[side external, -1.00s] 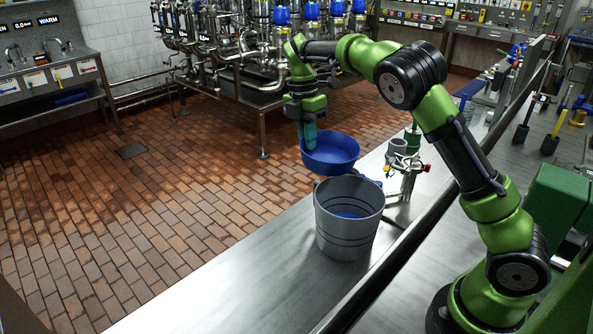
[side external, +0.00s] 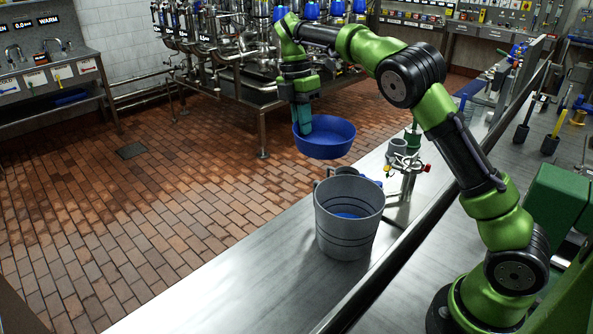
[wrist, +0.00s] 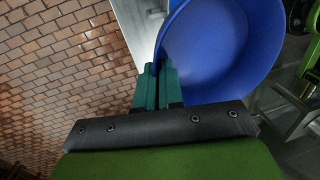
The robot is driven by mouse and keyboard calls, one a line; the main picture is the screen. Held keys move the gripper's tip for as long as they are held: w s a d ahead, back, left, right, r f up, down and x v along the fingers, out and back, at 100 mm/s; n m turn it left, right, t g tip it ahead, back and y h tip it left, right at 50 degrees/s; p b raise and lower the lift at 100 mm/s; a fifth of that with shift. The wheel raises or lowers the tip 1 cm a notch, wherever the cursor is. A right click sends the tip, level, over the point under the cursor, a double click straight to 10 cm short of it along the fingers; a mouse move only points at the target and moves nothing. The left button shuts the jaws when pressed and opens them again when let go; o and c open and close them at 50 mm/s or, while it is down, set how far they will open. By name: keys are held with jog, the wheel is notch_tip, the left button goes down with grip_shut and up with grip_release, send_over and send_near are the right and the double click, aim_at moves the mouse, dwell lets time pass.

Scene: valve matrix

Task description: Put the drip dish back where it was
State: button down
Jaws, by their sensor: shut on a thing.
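The drip dish is a round blue bowl (side external: 328,143), held in the air in the side view, upright and roughly level. It also fills the upper right of the wrist view (wrist: 222,50). My gripper (side external: 306,127) has teal fingers shut on the dish's near left rim. In the wrist view the fingers (wrist: 157,85) close together over the rim's edge. The dish hangs above and behind the grey bucket, apart from it.
The grey bucket (side external: 347,225) stands on the steel bench (side external: 250,295) with something blue inside. A valve fitting with a red handle (side external: 405,170) stands behind it to the right. Piping with blue caps (side external: 240,60) is at the back. The bench's front left is clear.

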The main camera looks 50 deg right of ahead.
aim_at(251, 248)
jog(key=w+a+m+y, duration=0.1)
jog(key=w+a+m, duration=0.2)
jog(key=a+m, duration=0.9)
jog(key=a+f+n, duration=0.1)
jog(key=f, duration=0.7)
jog(key=a+f+n, duration=0.1)
jog(key=f, duration=0.8)
jog(key=a+f+n, duration=0.1)
jog(key=a+f, duration=0.1)
jog(key=f, duration=0.7)
jog(key=shift+s+f+n, duration=0.2)
jog(key=shift+f+n, duration=0.05)
jog(key=shift+n, duration=0.05)
jog(key=shift+f, duration=0.15)
jog(key=c, duration=1.3)
grip_release()
jog(key=shift+o, duration=0.2)
